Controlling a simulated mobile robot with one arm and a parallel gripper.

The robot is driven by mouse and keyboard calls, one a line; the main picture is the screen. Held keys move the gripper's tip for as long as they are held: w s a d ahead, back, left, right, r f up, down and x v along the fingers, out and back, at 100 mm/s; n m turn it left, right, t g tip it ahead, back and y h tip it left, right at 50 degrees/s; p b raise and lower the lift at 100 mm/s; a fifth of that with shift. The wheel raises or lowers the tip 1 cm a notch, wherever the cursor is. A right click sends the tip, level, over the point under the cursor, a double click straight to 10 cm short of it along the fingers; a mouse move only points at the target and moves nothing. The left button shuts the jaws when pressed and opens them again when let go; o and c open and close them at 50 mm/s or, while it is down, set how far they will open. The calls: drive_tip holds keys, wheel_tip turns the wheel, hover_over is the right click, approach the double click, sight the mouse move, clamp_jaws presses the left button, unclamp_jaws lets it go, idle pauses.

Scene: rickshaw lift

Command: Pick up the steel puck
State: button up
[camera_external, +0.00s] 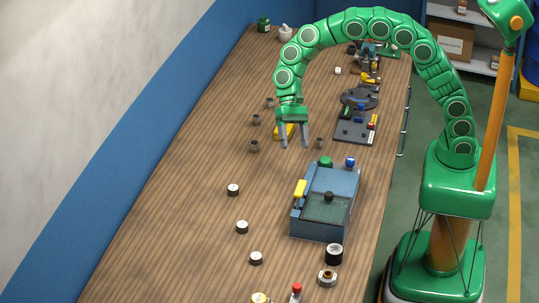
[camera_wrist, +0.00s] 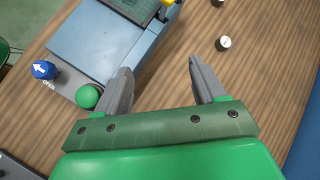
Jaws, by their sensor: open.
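Several small dark-sided pucks with pale tops stand on the wooden table. One puck (camera_external: 233,189) is nearest my gripper, a second puck (camera_external: 242,227) is closer to the camera, and a third puck (camera_external: 256,258) is closer still. I cannot tell which is steel. My gripper (camera_external: 294,145) is open and empty above the table, left of the blue-grey machine. In the wrist view my gripper (camera_wrist: 161,66) has its two fingers apart with bare wood and the machine's edge beyond. One pale-topped puck (camera_wrist: 223,43) shows upper right, apart from the fingers.
The blue-grey machine (camera_external: 311,218) with green and blue knobs stands right of the pucks. A larger black cylinder (camera_external: 334,254) is in front of it. Small dark cups (camera_external: 254,146) stand left of my gripper. The table's left side is mostly clear.

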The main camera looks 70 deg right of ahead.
drive_tip(key=w+a+f+m+y, duration=0.2)
drive_tip(key=w+a+f, duration=0.4)
drive_tip(key=w+a, duration=0.1)
drive_tip(key=m+y, duration=0.3)
drive_tip(key=m, duration=0.1)
approach(242, 223)
drive_tip(key=shift+w+a+f+g, duration=0.1)
drive_tip(key=shift+w+a+g, duration=0.05)
drive_tip(key=shift+a, duration=0.35)
drive_tip(key=shift+w+a+f+g, duration=0.15)
drive_tip(key=shift+w+a, duration=0.05)
drive_tip(key=shift+a, duration=0.35)
drive_tip(key=shift+x, duration=1.4)
drive_tip(key=shift+s+d+f+x, duration=0.1)
drive_tip(key=shift+x, duration=0.75)
drive_tip(key=shift+s+d+f+x, duration=0.1)
drive_tip(key=shift+s+x, duration=0.05)
drive_tip(key=shift+x, duration=0.75)
drive_tip(key=shift+s+f+x, duration=0.1)
drive_tip(key=shift+x, duration=0.75)
drive_tip(key=shift+r, duration=0.1)
drive_tip(key=c, duration=1.3)
